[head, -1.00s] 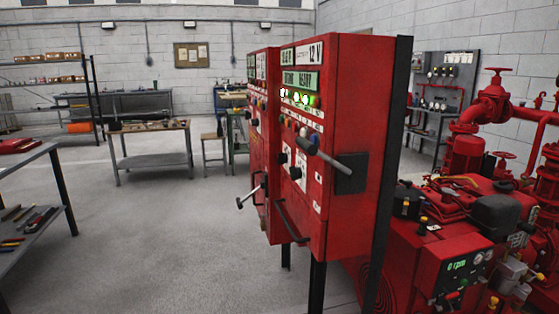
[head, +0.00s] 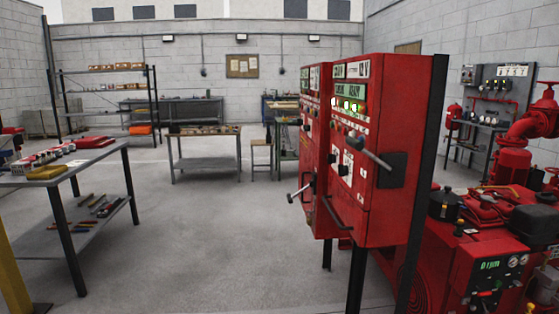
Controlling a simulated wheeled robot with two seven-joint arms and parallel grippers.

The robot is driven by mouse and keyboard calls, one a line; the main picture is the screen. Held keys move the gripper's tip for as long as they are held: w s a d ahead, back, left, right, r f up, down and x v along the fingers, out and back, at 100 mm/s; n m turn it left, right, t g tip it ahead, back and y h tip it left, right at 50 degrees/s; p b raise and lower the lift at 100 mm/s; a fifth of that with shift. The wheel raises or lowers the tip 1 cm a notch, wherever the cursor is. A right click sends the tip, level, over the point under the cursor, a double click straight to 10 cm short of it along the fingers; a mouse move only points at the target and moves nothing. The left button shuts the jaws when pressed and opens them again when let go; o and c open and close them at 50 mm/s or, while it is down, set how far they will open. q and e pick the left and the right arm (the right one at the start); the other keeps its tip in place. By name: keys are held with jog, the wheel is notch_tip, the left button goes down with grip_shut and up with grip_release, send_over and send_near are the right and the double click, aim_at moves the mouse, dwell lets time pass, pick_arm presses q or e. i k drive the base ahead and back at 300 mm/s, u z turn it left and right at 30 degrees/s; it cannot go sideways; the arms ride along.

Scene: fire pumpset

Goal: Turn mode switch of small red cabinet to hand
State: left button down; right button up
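Two red cabinets stand side by side on dark legs, right of centre in the head view. The nearer red cabinet (head: 392,225) has lit green lamps, labels, black knobs, a grey lever handle (head: 371,154) on a dark side plate and a bar handle low on its front. The farther red cabinet (head: 312,215) is partly hidden behind it and has a lever (head: 300,190) sticking out. Their fronts are seen at a steep angle, so I cannot tell which knob is the mode switch or how it is set. Neither of my grippers shows.
A red pump set (head: 475,255) with pipes stands close on the right. A metal table (head: 95,180) with tools is on the left, beside a yellow post (head: 12,275). Workbenches (head: 205,165) and shelves (head: 105,100) stand farther back. The floor (head: 205,250) between table and cabinets is clear.

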aim_at(331, 158)
jog(key=u, duration=1.8)
jog(key=i, duration=1.65)
jog(key=z, duration=2.2)
